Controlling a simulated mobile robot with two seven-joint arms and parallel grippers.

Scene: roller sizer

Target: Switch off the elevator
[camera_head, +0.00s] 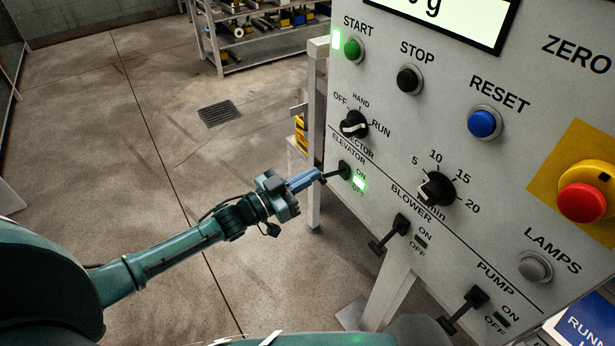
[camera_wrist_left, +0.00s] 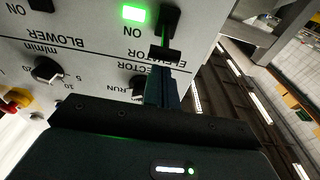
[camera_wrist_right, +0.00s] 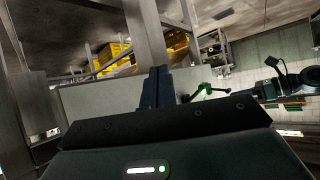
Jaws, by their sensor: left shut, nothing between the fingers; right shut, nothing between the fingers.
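The elevator switch (camera_head: 343,170) is a black lever on the grey panel, under the ELEVATOR label. A green lamp (camera_head: 359,183) beside it is lit. The lever sticks out from the panel toward my left gripper (camera_head: 319,174), which is shut and empty with its fingertips at the lever's outer end. In the left wrist view the elevator switch (camera_wrist_left: 169,20) appears upside down, its end bar just beyond the shut fingers (camera_wrist_left: 162,88). I cannot tell whether they touch. My right gripper (camera_wrist_right: 158,86) is shut and empty, away from the switch in its wrist view.
The blower switch (camera_head: 398,226) and pump switch (camera_head: 475,297) have levers tilted down and dark lamps. The selector knob (camera_head: 354,124), a dial (camera_head: 436,189) and the red emergency button (camera_head: 582,202) are nearby. Open floor lies left of the panel; a shelf rack (camera_head: 220,52) stands behind.

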